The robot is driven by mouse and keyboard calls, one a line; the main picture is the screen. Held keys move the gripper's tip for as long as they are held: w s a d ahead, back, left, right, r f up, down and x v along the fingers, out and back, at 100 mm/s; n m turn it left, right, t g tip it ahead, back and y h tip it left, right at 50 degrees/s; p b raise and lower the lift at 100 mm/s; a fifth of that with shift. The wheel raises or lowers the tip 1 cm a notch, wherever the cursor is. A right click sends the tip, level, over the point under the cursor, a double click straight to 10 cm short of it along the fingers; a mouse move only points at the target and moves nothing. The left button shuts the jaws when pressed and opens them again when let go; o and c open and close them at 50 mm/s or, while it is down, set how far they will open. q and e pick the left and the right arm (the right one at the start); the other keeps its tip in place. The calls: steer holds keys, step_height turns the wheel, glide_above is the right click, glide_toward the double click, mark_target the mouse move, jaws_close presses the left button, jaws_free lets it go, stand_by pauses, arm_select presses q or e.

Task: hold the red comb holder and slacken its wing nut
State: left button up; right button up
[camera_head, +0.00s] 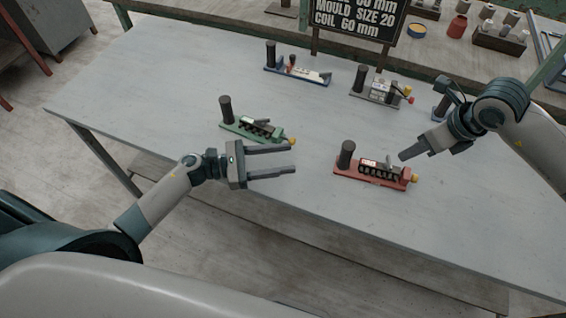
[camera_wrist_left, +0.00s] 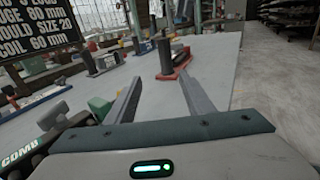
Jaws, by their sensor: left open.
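The red comb holder (camera_head: 372,180) lies on the table, with a dark upright post at its left end, a dark toothed row along its middle and a small yellow piece (camera_head: 414,178) at its right end. My left gripper (camera_head: 293,158) is open and empty, to the left of the holder and apart from it. In the left wrist view the red holder (camera_wrist_left: 181,66) stands beyond the open fingers. My right gripper (camera_head: 403,156) is just above and right of the holder's yellow end; its fingers look close together, and I cannot tell whether they are shut.
A green holder (camera_head: 245,131) lies behind my left gripper. A blue holder (camera_head: 302,74) and a grey holder (camera_head: 376,97) stand farther back, before a dark sign (camera_head: 357,18). Another blue piece is partly hidden by my right arm. The table's front is clear.

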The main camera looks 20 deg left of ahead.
mark_target(346, 156)
arm_select(q)
steer(key=shift+s+d+f, duration=0.2)
steer(key=shift+s+d, duration=0.35)
steer(key=x, duration=1.7)
steer(key=shift+d+r, duration=0.15)
steer(key=shift+d, duration=0.05)
steer(key=shift+c, duration=0.6)
